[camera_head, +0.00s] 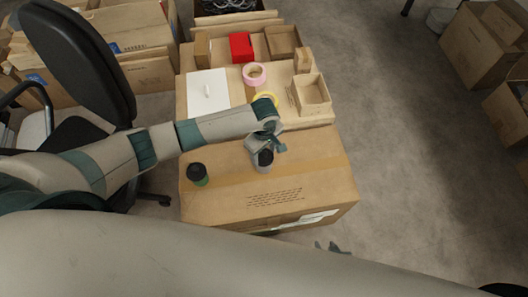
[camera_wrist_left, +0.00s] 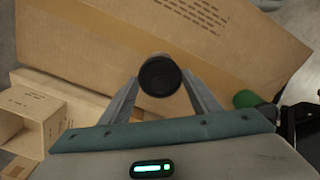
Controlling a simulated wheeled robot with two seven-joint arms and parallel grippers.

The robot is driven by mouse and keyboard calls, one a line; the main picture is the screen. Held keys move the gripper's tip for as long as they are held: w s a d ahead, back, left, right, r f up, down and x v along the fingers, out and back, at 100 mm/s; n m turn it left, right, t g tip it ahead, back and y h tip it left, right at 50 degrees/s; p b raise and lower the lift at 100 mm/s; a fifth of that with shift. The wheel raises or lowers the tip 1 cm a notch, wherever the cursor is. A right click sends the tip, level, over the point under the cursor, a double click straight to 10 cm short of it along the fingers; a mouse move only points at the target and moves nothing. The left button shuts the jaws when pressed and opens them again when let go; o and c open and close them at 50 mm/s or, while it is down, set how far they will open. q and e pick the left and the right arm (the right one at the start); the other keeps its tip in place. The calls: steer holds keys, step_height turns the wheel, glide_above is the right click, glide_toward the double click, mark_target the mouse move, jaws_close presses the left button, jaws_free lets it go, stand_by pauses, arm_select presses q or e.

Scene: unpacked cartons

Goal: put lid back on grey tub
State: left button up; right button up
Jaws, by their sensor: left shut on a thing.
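The grey tub (camera_head: 265,164) stands upright on the large carton, below my left gripper (camera_head: 266,149). My left gripper is shut on the round black lid (camera_wrist_left: 159,76), which shows between the fingertips in the left wrist view. The lid is at the top of the tub; I cannot tell whether it is fully seated. A green tub with a black top (camera_head: 197,175) stands to the left on the same carton, and its green side shows in the left wrist view (camera_wrist_left: 246,99). My right gripper (camera_head: 333,247) shows only in small part beyond the carton's front edge.
The large carton (camera_head: 310,177) has free room around the tubs. Behind it are a red box (camera_head: 242,47), a pink tape roll (camera_head: 255,74), a yellow tape roll (camera_head: 266,99) and a small open box (camera_head: 311,94). An office chair (camera_head: 85,60) stands left.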

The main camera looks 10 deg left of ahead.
arm_select(q)
steer(key=p, duration=0.3)
steer(key=shift+f, duration=0.15)
stand_by(3.1)
stand_by(0.4)
steer(key=o, duration=1.6)
steer(key=shift+c, duration=0.2)
